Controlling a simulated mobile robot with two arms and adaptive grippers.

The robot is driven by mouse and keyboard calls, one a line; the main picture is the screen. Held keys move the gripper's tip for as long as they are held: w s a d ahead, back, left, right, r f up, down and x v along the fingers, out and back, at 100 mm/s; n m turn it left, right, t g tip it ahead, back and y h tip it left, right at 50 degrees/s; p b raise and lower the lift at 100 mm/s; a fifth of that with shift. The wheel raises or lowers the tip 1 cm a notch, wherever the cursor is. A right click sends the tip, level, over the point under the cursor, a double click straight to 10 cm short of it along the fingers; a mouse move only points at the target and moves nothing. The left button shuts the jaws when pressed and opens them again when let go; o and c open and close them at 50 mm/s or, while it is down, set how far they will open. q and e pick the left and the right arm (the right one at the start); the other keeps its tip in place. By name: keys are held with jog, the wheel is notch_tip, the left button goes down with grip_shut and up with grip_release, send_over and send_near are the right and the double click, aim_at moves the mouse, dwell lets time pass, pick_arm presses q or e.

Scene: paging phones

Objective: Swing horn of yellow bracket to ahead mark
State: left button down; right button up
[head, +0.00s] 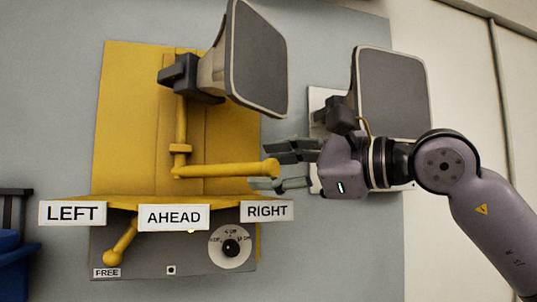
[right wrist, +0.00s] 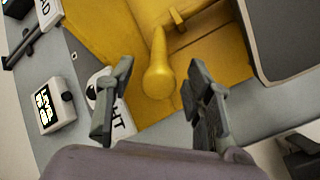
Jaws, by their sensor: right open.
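The yellow bracket (head: 120,120) is a wall plate carrying a grey-faced horn (head: 258,62), which faces right and toward me. A yellow swing bar (head: 225,170) runs from the bracket's upright rod to the right and ends in a round knob. The bar points toward the RIGHT sign (head: 267,211); the AHEAD sign (head: 173,217) is at the middle and the LEFT sign (head: 72,213) at the left. My right gripper (head: 262,166) is open, its fingers above and below the knob. In the right wrist view, the knob (right wrist: 157,82) lies between the fingers. My left gripper is not in view.
Below the signs, a small yellow-knobbed lever (head: 120,243) points down to the FREE label (head: 106,273), beside a dial (head: 231,247). A second horn (head: 393,92) on a white plate stands right, behind my gripper. A blue bin (head: 20,262) is at lower left.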

jog(key=shift+w+a, duration=0.3)
jog(key=shift+a, duration=0.25)
jog(key=shift+d, duration=0.1)
grip_shut()
dwell(0.5)
